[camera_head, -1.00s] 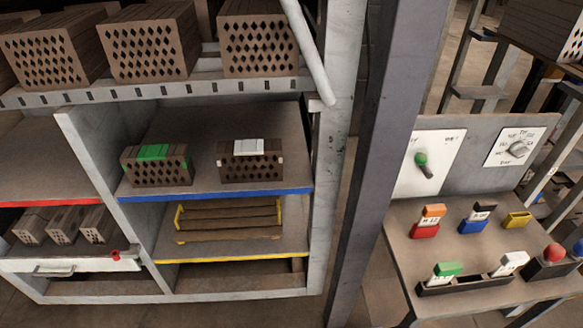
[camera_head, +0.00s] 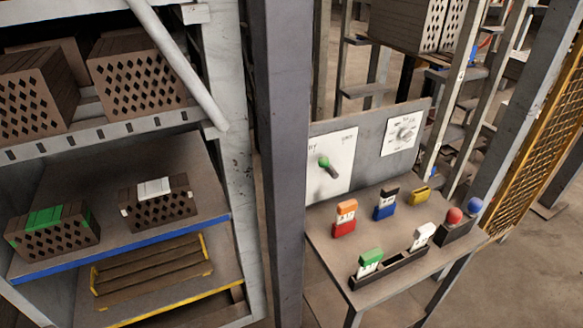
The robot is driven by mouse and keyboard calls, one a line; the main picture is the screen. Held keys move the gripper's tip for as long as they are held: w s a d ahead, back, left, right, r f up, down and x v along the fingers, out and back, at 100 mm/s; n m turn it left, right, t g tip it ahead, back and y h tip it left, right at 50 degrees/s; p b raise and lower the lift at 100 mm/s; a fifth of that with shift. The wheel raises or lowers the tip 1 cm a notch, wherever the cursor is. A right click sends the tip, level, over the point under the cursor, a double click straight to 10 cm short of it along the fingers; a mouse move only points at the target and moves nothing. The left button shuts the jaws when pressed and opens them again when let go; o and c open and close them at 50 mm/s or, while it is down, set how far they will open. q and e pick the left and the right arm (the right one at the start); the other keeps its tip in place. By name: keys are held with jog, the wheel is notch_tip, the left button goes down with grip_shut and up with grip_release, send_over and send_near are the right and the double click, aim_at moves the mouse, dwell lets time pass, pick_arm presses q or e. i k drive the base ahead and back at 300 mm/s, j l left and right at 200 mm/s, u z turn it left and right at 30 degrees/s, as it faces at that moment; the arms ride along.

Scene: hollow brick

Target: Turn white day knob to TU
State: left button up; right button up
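The white day knob (camera_head: 404,134) sits on a white dial plate (camera_head: 390,147) at the right of the grey upright panel behind the small table. Small lettering rings the knob; the day it points to is too small to read. To its left, a green-tipped lever (camera_head: 325,164) stands on another white plate (camera_head: 341,178). Neither of my grippers is in view.
The table (camera_head: 335,247) bears several coloured tagged blocks, a dark tray (camera_head: 391,269), and a red ball (camera_head: 454,215) and blue ball (camera_head: 474,205). A dark post (camera_head: 281,160) stands between the table and the brick shelf (camera_head: 130,235). A yellow mesh fence (camera_head: 541,128) is at right.

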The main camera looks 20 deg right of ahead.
aim_at(406, 134)
jog(key=z, duration=1.3)
jog(key=l+u, duration=0.2)
jog(key=i+j, duration=0.05)
jog(key=j, duration=0.05)
